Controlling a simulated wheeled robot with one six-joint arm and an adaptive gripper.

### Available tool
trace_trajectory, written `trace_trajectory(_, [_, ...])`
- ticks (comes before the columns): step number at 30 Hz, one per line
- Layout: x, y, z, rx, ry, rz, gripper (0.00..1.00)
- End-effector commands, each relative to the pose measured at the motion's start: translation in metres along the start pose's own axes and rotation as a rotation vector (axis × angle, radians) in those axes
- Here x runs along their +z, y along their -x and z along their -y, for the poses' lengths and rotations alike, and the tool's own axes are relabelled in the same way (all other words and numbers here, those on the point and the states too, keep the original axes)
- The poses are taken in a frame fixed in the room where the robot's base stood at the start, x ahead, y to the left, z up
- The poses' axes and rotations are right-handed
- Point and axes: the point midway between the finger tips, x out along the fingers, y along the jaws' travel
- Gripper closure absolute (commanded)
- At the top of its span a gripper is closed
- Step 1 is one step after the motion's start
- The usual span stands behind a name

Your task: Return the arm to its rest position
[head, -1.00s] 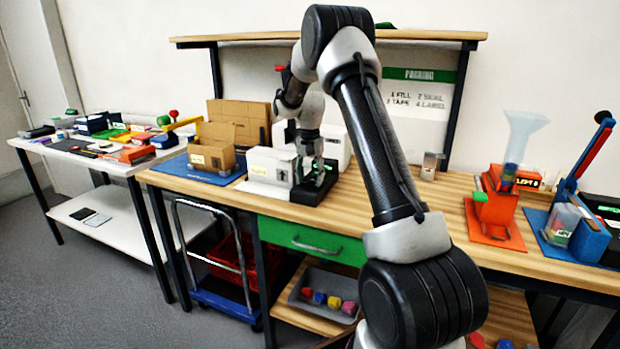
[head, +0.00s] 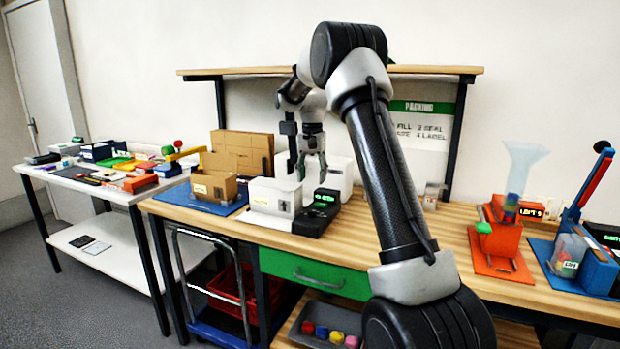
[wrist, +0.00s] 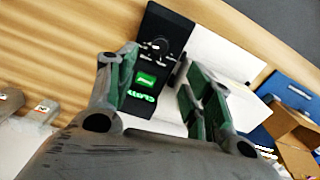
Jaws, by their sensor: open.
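My gripper (head: 311,168) is open and empty in the head view. It hangs above the bench, over the area of a white box (head: 270,195) and a black device with a green display (head: 318,213). In the wrist view my gripper (wrist: 160,90) has its two fingers spread apart, with the black device (wrist: 150,62) showing between and beyond them. The white box (wrist: 222,62) lies to the right of the device there. My arm reaches across the middle of the head view and hides part of the bench.
An open cardboard box (head: 213,187) stands on a blue mat (head: 176,196) at the left. An orange stand with a funnel (head: 500,240) and a blue lever press (head: 580,250) stand at the right. A shelf (head: 240,71) runs behind the arm. A cluttered white table (head: 100,181) is at far left.

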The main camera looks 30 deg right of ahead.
Motion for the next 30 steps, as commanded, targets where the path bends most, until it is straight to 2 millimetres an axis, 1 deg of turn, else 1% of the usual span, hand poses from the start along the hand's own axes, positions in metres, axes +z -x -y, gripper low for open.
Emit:
trace_trajectory(7, [0.000, 0.000, 0.000, 0.000, 0.006, 0.000, 0.49])
trace_trajectory(11, [-0.003, -0.001, 0.002, -0.008, 0.085, -0.012, 0.49])
trace_trajectory(14, [0.015, -0.031, -0.011, 0.018, 0.186, 0.031, 0.49])
trace_trajectory(15, [0.026, -0.036, -0.019, 0.025, 0.227, 0.044, 0.49])
trace_trajectory(17, [0.048, -0.034, -0.033, 0.028, 0.289, 0.053, 0.49])
trace_trajectory(18, [0.062, -0.030, -0.041, 0.027, 0.328, 0.055, 0.49])
trace_trajectory(20, [0.083, -0.022, -0.053, 0.025, 0.379, 0.052, 0.49])
trace_trajectory(21, [0.097, -0.016, -0.060, 0.022, 0.411, 0.048, 0.49])
trace_trajectory(23, [0.119, -0.007, -0.073, 0.017, 0.457, 0.040, 0.49])
trace_trajectory(26, [0.160, 0.010, -0.097, 0.005, 0.534, 0.015, 0.49])
trace_trajectory(27, [0.178, 0.016, -0.107, 0.000, 0.565, 0.002, 0.49])
trace_trajectory(29, [0.205, 0.025, -0.123, -0.010, 0.609, -0.020, 0.49])
trace_trajectory(30, [0.222, 0.029, -0.134, -0.016, 0.635, -0.037, 0.49])
